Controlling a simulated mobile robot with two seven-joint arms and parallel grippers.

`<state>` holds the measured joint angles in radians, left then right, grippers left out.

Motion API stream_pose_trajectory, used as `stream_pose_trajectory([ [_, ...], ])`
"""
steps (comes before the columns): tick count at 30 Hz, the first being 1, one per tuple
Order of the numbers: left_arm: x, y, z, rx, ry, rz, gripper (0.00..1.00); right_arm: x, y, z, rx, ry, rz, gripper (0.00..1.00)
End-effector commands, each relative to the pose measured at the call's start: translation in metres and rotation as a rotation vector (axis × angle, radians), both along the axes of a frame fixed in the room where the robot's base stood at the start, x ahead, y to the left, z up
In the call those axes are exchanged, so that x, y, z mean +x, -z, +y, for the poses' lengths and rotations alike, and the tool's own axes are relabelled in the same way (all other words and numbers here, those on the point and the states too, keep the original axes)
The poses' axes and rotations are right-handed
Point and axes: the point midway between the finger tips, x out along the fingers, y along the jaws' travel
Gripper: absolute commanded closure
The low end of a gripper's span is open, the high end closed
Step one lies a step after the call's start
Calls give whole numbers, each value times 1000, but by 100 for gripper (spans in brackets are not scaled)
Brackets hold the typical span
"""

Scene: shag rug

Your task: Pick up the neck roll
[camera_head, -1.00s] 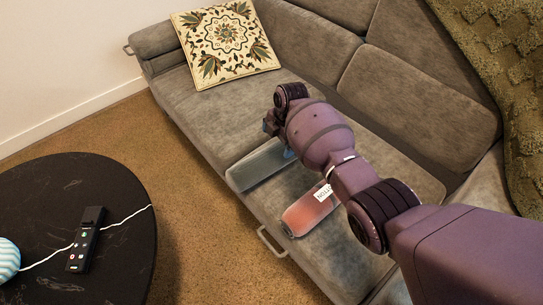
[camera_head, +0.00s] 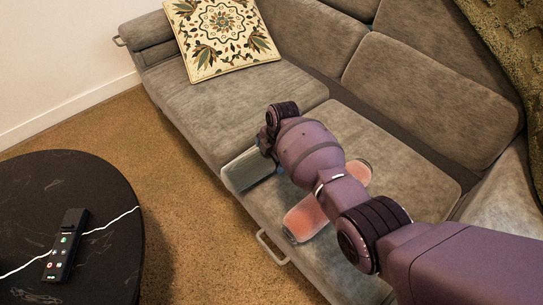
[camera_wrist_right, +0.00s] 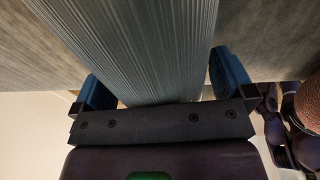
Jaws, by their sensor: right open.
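My right gripper (camera_wrist_right: 163,82) is open, with one blue-padded finger on each side of the roll. In the head view the right gripper (camera_head: 266,145) is at the roll's far end, and my wrist hides part of it. A pinkish-red roll (camera_head: 308,218) lies beside it, partly behind my forearm. I cannot tell by name which is the neck roll. My left gripper is not in view.
The grey sofa (camera_head: 225,105) has back cushions and a patterned pillow (camera_head: 220,38) at its far end. A green textured throw (camera_head: 510,60) hangs at the right.

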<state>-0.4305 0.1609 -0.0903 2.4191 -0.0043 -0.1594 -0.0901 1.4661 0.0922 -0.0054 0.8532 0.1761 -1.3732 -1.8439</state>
Motion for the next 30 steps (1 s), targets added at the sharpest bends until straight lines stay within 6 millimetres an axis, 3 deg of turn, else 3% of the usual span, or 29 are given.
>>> stream_pose_trajectory([
  [10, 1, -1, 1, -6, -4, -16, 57, 2, 3, 2, 0, -1, -6, 0],
  [18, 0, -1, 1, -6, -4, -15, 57, 2, 3, 2, 0, -1, -5, 40],
  [26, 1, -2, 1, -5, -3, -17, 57, 2, 1, 2, 0, -1, -6, 40],
  [30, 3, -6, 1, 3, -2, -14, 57, 4, -14, 1, -1, -1, -10, 40],
])
